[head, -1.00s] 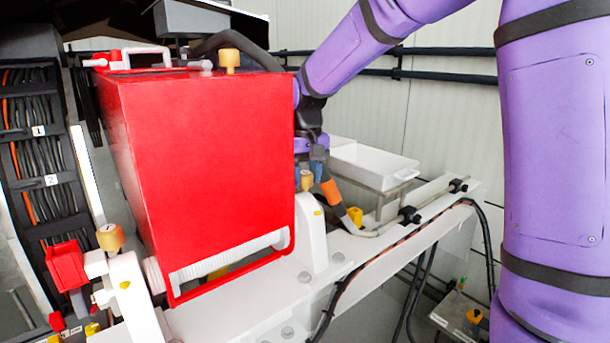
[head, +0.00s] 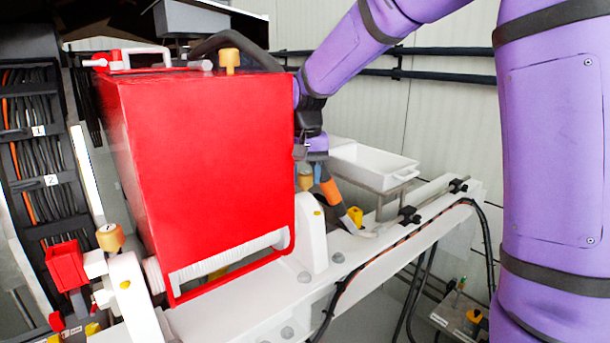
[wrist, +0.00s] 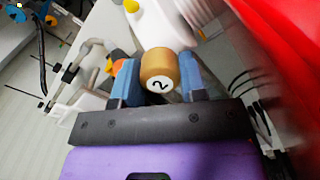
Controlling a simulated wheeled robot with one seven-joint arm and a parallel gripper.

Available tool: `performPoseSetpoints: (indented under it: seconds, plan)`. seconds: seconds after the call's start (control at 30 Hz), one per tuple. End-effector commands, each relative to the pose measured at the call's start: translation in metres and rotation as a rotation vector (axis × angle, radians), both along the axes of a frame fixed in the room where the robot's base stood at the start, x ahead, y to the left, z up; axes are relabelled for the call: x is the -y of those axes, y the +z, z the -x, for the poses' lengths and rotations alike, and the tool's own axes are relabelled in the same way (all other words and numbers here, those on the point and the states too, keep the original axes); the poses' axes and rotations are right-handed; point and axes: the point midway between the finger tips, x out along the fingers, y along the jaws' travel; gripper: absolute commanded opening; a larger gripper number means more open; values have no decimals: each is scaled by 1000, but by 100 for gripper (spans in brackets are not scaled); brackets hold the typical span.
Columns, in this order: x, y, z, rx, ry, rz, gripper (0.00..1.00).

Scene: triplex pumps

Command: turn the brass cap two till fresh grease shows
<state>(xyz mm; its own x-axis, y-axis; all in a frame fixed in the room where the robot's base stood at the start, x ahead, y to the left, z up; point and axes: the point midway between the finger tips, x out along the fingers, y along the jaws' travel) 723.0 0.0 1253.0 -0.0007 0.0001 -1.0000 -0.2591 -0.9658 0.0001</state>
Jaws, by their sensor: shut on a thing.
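The brass cap two (wrist: 158,66) shows in the wrist view with a "2" on its pale end face. My gripper (wrist: 159,80) has its blue fingers on either side of the cap and is shut on it. In the head view the cap (head: 305,182) shows small beside the right edge of the red housing, on a white bearing block (head: 312,232). Part of my gripper is hidden behind the housing there. I cannot make out any grease at the cap.
The big red housing (head: 205,170) stands close to the left of my wrist. Cap one (head: 110,237) is at the front left, and another brass cap (head: 229,60) is on the housing's top. A white tray (head: 372,165) and pipework lie beyond.

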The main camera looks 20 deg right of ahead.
Motion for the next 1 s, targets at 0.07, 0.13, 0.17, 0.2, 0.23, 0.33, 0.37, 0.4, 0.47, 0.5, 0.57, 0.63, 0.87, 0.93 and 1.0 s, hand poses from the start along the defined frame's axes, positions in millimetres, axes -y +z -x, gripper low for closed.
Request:
performPoseSetpoints:
  seconds: [0.07,0.13,0.17,0.2,0.23,0.33,0.37,0.4,0.47,0.5,0.57,0.63,0.87,0.93,1.0]
  plan:
    - [0,1,-1,4,0,0,15]
    - [0,1,-1,4,0,0,50]
    - [0,1,-1,4,0,0,57]
    - [0,1,-1,3,0,0,64]
    - [0,1,-1,3,1,0,64]
    - [0,1,0,2,1,0,64]
    - [0,1,0,2,1,1,64]
    - [0,1,0,2,1,1,64]
    - [0,1,0,2,1,1,64]
    - [0,2,0,2,1,1,64]
    - [0,5,-1,3,1,0,64]
    - [0,13,-1,4,1,0,64]
    - [0,54,-1,6,0,0,64]
    - [0,67,-1,6,0,0,64]
    - [0,79,-1,5,1,-1,64]
